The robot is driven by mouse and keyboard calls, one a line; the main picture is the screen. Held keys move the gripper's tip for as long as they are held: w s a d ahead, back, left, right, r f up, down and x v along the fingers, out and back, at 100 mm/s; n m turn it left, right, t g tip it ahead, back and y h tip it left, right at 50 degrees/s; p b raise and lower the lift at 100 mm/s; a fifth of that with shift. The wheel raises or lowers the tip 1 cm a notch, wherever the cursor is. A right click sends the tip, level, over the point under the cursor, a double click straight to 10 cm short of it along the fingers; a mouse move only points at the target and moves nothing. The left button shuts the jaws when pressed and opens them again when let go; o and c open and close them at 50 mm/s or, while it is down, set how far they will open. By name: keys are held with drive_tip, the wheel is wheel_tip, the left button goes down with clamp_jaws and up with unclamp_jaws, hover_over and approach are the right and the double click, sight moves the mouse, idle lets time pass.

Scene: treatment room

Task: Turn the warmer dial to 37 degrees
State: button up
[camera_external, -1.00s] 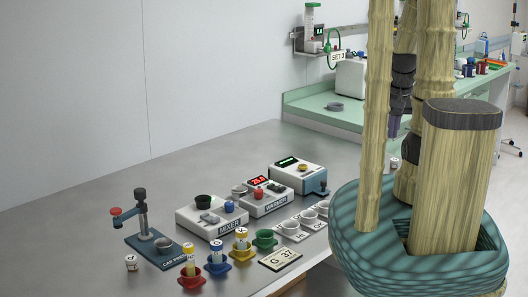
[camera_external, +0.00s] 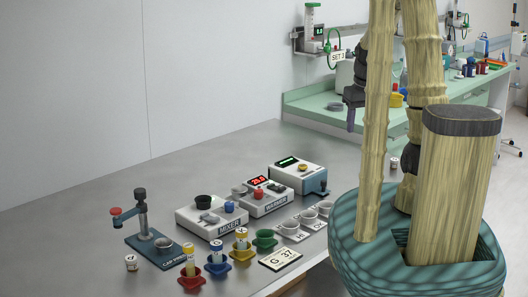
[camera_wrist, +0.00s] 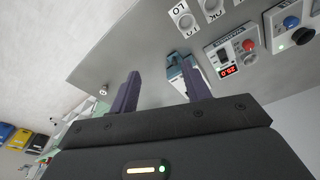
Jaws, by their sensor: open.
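The warmer (camera_external: 267,201) is a white box with a red lit display (camera_external: 258,181) and a red knob (camera_external: 259,194), on the grey bench between the mixer and a blue-and-white device. The display seems to read about 25; its last digit is too small to be sure of. In the wrist view the warmer (camera_wrist: 230,57) is at the upper right, with its display (camera_wrist: 228,71) and red knob (camera_wrist: 249,45). My gripper (camera_external: 351,119) is in the air to the right of and above the warmer, apart from it. Its two fingers (camera_wrist: 162,90) are spread and empty in the wrist view.
The mixer (camera_external: 212,219) stands left of the warmer, the blue-and-white device (camera_external: 298,178) right of it. Small cups (camera_external: 308,216) and a card reading G 37 (camera_external: 280,259) lie in front. A cap press (camera_external: 150,241) is at left. The bench (camera_external: 90,215) is clear behind.

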drive_tip(key=w+a+f+n+b, duration=0.2)
drive_tip(key=w+a+n, duration=0.15)
drive_tip(key=a, duration=0.45)
drive_tip(key=n+g+b, duration=0.1)
drive_tip(key=n+b, duration=0.2)
drive_tip(key=n, duration=0.4)
hover_over(258, 190)
wheel_tip(258, 190, down, 2)
drive_tip(key=shift+s+h, duration=0.3)
drive_tip(key=shift+f, duration=0.15)
drive_tip(key=f, duration=0.5)
drive_tip(key=f+p, duration=0.1)
drive_tip(key=f, duration=1.1)
drive_tip(key=shift+w+f+p, duration=0.1)
drive_tip(key=shift+w+p, duration=0.15)
drive_tip(key=shift+p, duration=0.05)
drive_tip(key=c, duration=1)
